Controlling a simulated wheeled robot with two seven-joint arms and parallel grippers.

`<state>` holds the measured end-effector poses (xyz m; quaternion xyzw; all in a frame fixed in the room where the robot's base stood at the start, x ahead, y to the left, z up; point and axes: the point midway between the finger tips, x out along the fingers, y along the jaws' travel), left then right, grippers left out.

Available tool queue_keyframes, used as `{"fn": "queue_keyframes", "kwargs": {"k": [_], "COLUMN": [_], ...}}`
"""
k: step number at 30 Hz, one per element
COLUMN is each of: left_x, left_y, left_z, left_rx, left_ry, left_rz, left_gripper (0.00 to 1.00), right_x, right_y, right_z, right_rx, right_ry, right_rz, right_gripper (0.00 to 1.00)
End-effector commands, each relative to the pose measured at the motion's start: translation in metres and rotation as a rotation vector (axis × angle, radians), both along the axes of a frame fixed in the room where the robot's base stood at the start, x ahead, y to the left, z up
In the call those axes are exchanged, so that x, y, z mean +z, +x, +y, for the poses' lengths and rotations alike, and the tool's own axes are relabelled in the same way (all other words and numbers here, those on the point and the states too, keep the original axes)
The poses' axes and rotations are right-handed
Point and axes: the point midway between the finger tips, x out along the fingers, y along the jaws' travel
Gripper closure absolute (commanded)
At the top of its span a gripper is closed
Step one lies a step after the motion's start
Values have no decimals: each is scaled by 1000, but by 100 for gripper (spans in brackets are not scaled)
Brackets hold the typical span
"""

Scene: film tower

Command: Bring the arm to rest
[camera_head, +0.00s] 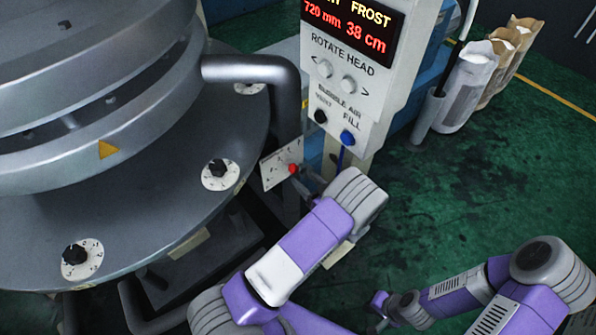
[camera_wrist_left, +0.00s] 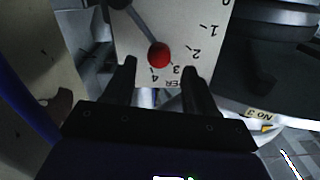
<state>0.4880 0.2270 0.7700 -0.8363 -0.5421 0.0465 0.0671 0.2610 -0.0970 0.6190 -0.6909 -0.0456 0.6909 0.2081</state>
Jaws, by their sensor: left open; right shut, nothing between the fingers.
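A lever with a red knob (camera_head: 293,168) stands in front of a pale scale plate (camera_head: 275,170) on the machine's side. In the left wrist view the red knob (camera_wrist_left: 159,55) is near the marks 3 and 4 of the numbered plate (camera_wrist_left: 205,20). My left gripper (camera_head: 306,177) is close beside the knob; in its wrist view the two fingers (camera_wrist_left: 160,80) are apart, with the knob just beyond and between their tips. No contact can be made out. My right gripper (camera_head: 385,304) is low at the bottom right, small in view, shut and empty.
A large round grey machine (camera_head: 110,225) with black dials fills the left. A thick bent pipe (camera_head: 255,70) and a control column (camera_head: 345,75) with a red display stand behind my left gripper. Sacks (camera_head: 468,85) stand at the back right. Green floor (camera_head: 480,190) is clear there.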

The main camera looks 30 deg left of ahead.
Motion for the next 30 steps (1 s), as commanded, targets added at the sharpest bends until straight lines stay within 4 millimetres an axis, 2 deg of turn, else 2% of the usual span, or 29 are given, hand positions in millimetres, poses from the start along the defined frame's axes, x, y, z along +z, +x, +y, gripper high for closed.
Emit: {"fn": "queue_keyframes", "kwargs": {"k": [6,23,26,29,30], "left_x": [0,-3,-16,-46,-62], "left_y": [-7,-7,-4,-3,-5], "left_z": [-15,-13,-6,2,3], "left_rx": [0,-5,-47,-135,-180], "left_ry": [1,-8,-63,-187,-256], "left_rz": [2,8,50,138,185], "left_gripper": [44,44,44,44,44], "right_x": [3,3,4,6,7], "right_y": [0,0,0,0,0], "right_z": [0,0,0,0,0], "right_rx": [0,0,0,0,0], "right_ry": [0,0,0,0,0], "right_rz": [0,0,0,0,0], "right_gripper": [100,100,100,100,100]}}
